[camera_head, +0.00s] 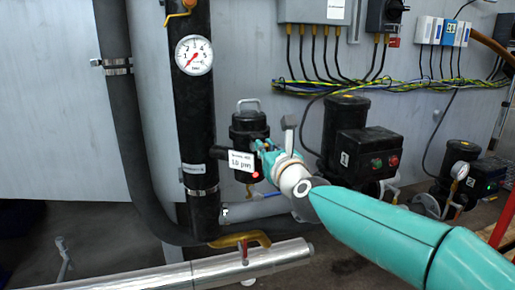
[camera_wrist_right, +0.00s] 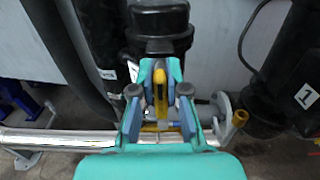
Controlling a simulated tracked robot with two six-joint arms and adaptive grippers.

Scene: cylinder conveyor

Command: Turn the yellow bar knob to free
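My right gripper (camera_head: 264,152), teal, reaches in from the right in the head view, beside the black cylindrical unit (camera_head: 248,122) with a white label (camera_head: 241,161). In the right wrist view an upright yellow bar (camera_wrist_right: 159,84), which looks like the bar knob, stands between the two fingertips of my right gripper (camera_wrist_right: 160,78), in front of the black unit (camera_wrist_right: 160,22). The fingers are close on both sides of the bar. I cannot tell whether they touch it. In the head view the gripper hides the bar. My left gripper is not in view.
A dark vertical pipe with a pressure gauge (camera_head: 194,55) stands left of the gripper. A yellow lever (camera_head: 240,239) sits above the silver pipe (camera_head: 222,270) below. A black pump with a control box (camera_head: 368,150) is close on the right. Cables run along the wall.

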